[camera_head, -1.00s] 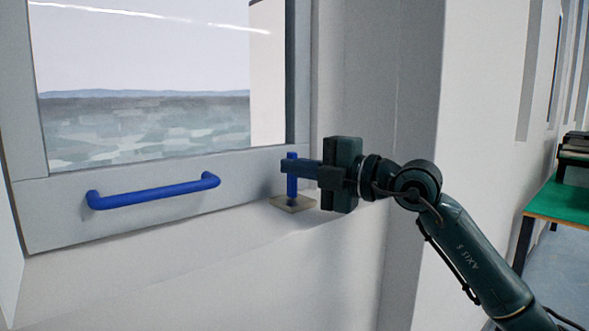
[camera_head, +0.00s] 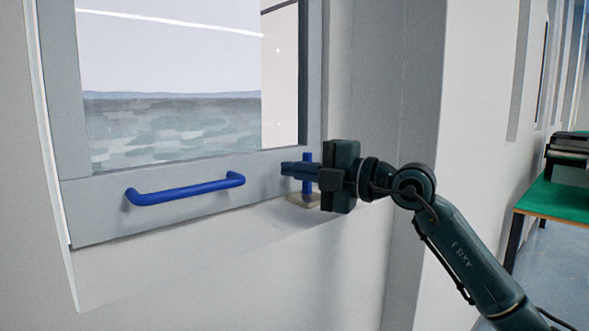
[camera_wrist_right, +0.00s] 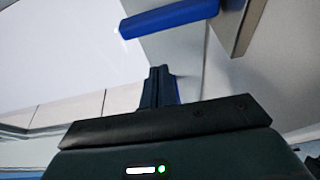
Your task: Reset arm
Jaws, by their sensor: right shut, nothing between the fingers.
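My right gripper (camera_head: 284,168) is shut and empty, held level with its fingers pointing left. In the head view its fingers pass in front of a blue upright post (camera_head: 307,160) on a small beige base plate (camera_head: 303,199) at the window's lower right corner. In the right wrist view the shut fingers (camera_wrist_right: 160,72) stand apart from the blue post (camera_wrist_right: 170,17), which joins its base plate (camera_wrist_right: 238,22). A blue bar handle (camera_head: 185,190) is on the window's lower frame, left of the gripper. My left gripper is out of view.
The grey-framed window (camera_head: 90,225) fills the left of the head view, set in a pale wall. A wall corner stands behind my right arm. A green-topped table (camera_head: 560,205) is at the far right. The space in front of the wall below the window looks clear.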

